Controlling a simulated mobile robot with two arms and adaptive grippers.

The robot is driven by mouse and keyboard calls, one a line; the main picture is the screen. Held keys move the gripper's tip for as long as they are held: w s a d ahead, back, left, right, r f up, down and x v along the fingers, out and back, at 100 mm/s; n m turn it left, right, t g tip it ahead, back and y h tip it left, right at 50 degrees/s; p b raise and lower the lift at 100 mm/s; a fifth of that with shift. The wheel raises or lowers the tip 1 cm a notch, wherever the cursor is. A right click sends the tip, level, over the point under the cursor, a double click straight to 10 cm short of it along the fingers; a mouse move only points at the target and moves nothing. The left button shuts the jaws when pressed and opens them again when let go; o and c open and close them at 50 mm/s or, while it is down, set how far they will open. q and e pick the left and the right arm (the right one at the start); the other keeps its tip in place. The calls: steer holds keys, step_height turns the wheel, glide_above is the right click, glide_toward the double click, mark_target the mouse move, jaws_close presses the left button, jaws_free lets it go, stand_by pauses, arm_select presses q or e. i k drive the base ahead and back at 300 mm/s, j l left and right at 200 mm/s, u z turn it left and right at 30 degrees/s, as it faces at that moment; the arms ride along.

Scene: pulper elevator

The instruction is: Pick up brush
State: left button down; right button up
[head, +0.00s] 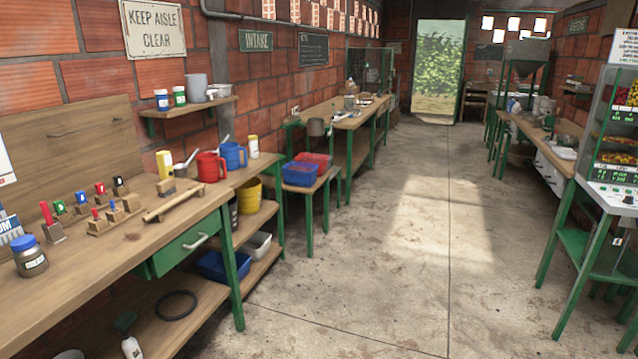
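I cannot make out a brush for certain. A wooden bar-like piece (172,205) lies near the front edge of the bench top (95,262). Neither of my grippers is in view.
A glass cabinet (612,130) stands at right. The concrete aisle (405,230) is clear.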

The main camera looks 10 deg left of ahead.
mark_target(165, 187)
steer(key=i+j+u, duration=0.1)
steer(key=i+u, duration=0.25)
steer(key=i, duration=0.15)
steer(key=i+l+u, duration=0.1)
steer(key=i+u, duration=0.25)
steer(key=i, duration=0.15)
steer(key=i+l+u, duration=0.2)
steer(key=i+u, duration=0.15)
steer(key=i, duration=0.15)
steer(key=i+l+u, duration=0.75)
steer(key=i+l, duration=0.1)
steer(key=i, duration=0.05)
